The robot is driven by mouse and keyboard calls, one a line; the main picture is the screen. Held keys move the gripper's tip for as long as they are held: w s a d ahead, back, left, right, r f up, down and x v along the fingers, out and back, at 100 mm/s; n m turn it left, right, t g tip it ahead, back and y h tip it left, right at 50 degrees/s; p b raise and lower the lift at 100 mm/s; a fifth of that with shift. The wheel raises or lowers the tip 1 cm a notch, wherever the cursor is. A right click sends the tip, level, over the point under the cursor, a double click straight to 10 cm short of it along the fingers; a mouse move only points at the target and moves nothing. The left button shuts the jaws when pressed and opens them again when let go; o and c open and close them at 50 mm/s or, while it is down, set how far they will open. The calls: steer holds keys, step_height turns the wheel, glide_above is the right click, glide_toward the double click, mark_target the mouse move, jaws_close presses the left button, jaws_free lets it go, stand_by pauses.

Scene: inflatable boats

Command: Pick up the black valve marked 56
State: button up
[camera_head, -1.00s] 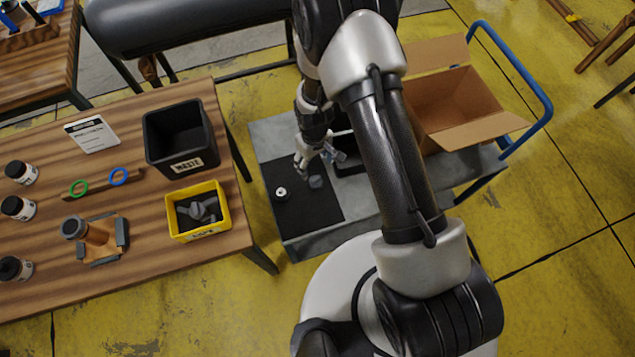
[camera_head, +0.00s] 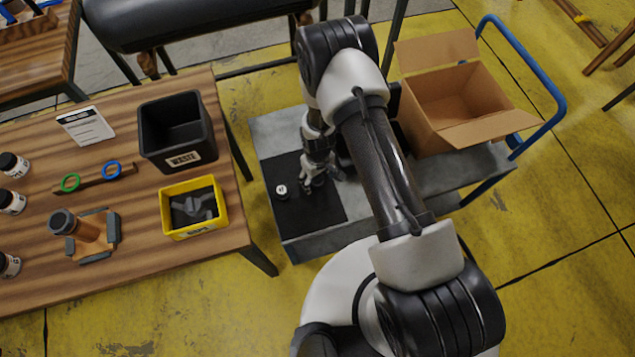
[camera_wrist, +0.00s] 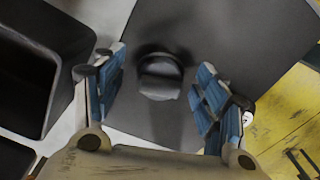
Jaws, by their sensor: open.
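A black valve (camera_wrist: 160,76) stands on a dark mat (camera_wrist: 225,35) in the wrist view, seen from above between my two fingers. No number can be read on it. My gripper (camera_wrist: 163,88) is open, with its blue-padded fingers on either side of the valve and clear space on both sides. In the head view my gripper (camera_head: 314,183) points down over the mat (camera_head: 308,212) on the grey cart and mostly hides the black valve. A white-topped valve (camera_head: 281,190) stands on the mat to the left; in the wrist view part of it (camera_wrist: 248,118) shows behind the right finger.
A black bin (camera_wrist: 28,85) is left of the gripper in the wrist view. An open cardboard box (camera_head: 455,100) sits on the cart's right side. The wooden table at left holds a yellow bin (camera_head: 192,232), a black waste bin (camera_head: 178,140) and several jars.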

steer(key=shift+c, duration=0.5)
steer(key=c, duration=1.1)
